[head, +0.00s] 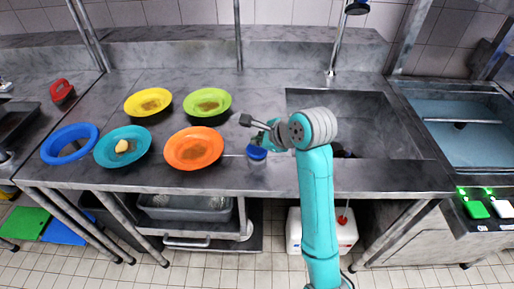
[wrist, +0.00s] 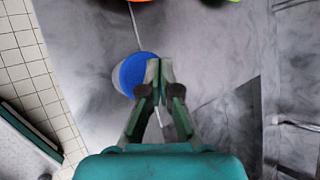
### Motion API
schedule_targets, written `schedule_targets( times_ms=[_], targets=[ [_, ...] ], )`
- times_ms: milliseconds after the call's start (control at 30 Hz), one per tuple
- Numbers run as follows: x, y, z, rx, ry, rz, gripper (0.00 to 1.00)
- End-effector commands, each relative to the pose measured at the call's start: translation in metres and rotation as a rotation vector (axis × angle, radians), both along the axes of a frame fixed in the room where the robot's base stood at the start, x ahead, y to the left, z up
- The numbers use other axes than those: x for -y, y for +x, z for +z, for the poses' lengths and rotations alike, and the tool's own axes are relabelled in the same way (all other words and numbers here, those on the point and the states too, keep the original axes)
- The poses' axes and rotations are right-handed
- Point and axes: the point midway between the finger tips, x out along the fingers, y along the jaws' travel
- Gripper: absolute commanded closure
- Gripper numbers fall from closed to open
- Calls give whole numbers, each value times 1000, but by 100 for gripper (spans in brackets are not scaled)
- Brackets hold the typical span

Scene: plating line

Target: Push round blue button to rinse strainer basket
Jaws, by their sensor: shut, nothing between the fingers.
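The round blue button (head: 256,153) sits near the front edge of the grey counter, left of the sink. It also shows in the wrist view (wrist: 132,76), on a pale round base. My gripper (head: 262,143) is shut and empty, pointing down close over the button. In the wrist view my closed fingertips (wrist: 159,68) overlap the button's right side. Whether they touch it I cannot tell. The sink (head: 365,110) lies right of my arm. A dark object with a little red shows low in it, mostly hidden by my arm; I cannot tell if it is the strainer basket.
Left of the button stand an orange plate (head: 194,163), a green plate (head: 207,117), a yellow plate (head: 148,114), a teal plate (head: 138,157) and a blue ring-shaped plate (head: 53,156). A tap (head: 337,55) rises behind the sink. A blue-water basin (head: 470,146) is at right.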

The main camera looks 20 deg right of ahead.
Motion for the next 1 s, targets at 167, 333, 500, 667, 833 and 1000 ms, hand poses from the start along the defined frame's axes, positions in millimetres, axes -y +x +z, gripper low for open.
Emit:
schedule_targets(
  times_ms=[167,333,500,667,833,1000],
  targets=[
    [0,0,-5,0,1,-1,100],
    [0,0,-7,0,0,0,100],
    [0,0,-7,0,0,0,100],
    [0,0,-8,0,0,0,100],
    [0,0,-10,-1,0,1,100],
    [0,0,-12,-1,0,0,100]
  ],
)
